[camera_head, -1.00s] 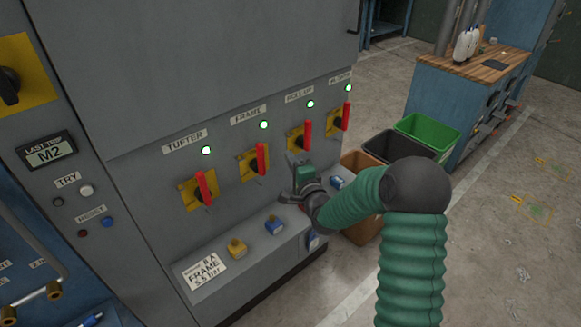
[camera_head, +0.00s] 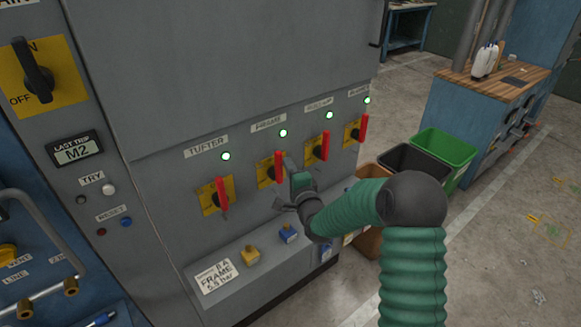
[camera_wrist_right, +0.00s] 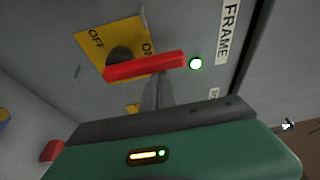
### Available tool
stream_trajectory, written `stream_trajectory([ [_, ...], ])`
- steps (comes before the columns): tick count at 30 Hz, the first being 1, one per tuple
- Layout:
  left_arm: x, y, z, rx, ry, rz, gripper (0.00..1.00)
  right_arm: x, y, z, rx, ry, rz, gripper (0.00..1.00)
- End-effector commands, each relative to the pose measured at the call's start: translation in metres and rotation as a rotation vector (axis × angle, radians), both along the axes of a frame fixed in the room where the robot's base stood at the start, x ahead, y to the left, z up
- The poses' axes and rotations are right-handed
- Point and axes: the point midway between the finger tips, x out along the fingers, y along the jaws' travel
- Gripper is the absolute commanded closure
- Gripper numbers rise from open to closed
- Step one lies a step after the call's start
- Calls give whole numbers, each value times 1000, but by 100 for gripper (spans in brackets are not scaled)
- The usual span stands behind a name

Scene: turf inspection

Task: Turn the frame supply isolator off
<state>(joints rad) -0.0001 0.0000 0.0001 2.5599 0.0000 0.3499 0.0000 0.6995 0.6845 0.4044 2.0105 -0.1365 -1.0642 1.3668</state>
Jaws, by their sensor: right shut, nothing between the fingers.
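The frame supply isolator (camera_head: 278,167) is a red handle on a yellow plate under the FRAME label, with a lit green lamp (camera_head: 283,133) above it. In the right wrist view the red handle (camera_wrist_right: 145,66) lies across the yellow plate (camera_wrist_right: 92,42), its end on the ON side near the lamp. My right gripper (camera_head: 284,180) is shut and empty, its fingertips close beside the handle; in the right wrist view its fingers (camera_wrist_right: 157,92) reach up to the handle's edge. I cannot tell whether they touch it. My left gripper is not in view.
Similar red isolators stand on either side: TUFTER (camera_head: 216,194) to the left, roll-up (camera_head: 317,147) to the right. Bins (camera_head: 440,150) stand at right.

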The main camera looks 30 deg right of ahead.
Motion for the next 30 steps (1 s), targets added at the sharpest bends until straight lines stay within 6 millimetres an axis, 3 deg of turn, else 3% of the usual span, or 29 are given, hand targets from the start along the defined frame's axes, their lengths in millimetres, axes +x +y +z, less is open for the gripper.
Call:
stream_trajectory([
  [11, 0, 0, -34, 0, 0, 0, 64, 0, 13, -5, -197, -16, 5, 100],
  [30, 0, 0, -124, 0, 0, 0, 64, -3, 47, -16, -797, -65, 3, 100],
])
